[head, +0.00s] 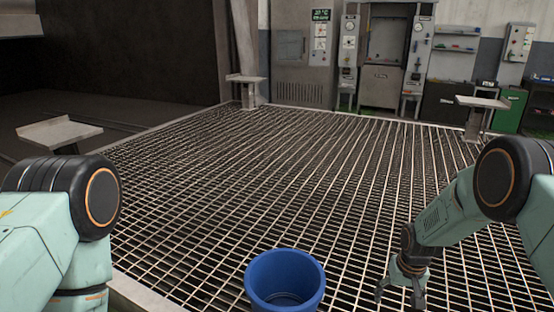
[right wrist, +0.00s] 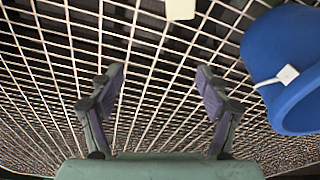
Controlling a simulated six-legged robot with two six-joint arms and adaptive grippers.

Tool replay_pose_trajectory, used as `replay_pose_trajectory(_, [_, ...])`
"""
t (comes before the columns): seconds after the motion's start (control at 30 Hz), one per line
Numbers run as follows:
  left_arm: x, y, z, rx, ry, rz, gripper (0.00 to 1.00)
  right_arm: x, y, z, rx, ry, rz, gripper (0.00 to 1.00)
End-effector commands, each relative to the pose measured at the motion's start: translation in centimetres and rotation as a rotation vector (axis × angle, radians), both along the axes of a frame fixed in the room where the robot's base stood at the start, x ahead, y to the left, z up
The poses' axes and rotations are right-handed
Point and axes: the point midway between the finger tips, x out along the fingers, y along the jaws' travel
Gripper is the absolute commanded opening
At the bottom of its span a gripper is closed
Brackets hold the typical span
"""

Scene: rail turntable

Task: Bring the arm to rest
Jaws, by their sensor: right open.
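My right gripper (head: 400,294) hangs low over the metal grating, to the right of the blue bucket in the head view. In the right wrist view its two fingers (right wrist: 160,92) are spread apart with only grating between them. It is open and empty. My left arm shows at the left edge of the head view, but its gripper is out of the picture.
A blue bucket (head: 284,262) stands on the grating (head: 250,190) at the front middle; its side also shows in the right wrist view (right wrist: 258,47). Small stands (head: 60,132) and (head: 481,103) rise at the grating's edges. Cabinets (head: 384,85) line the back wall. The middle grating is clear.

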Motion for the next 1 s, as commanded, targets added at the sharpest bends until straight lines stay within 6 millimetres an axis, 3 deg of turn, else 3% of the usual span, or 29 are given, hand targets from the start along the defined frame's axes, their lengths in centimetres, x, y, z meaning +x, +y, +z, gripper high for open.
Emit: replay_pose_trajectory(1.0, [0.0, 0.0, 7.7, 0.000, 0.000, 0.000, 0.40, 4.2, -9.2, 14.5, -0.001, -0.003, -0.179, 0.76])
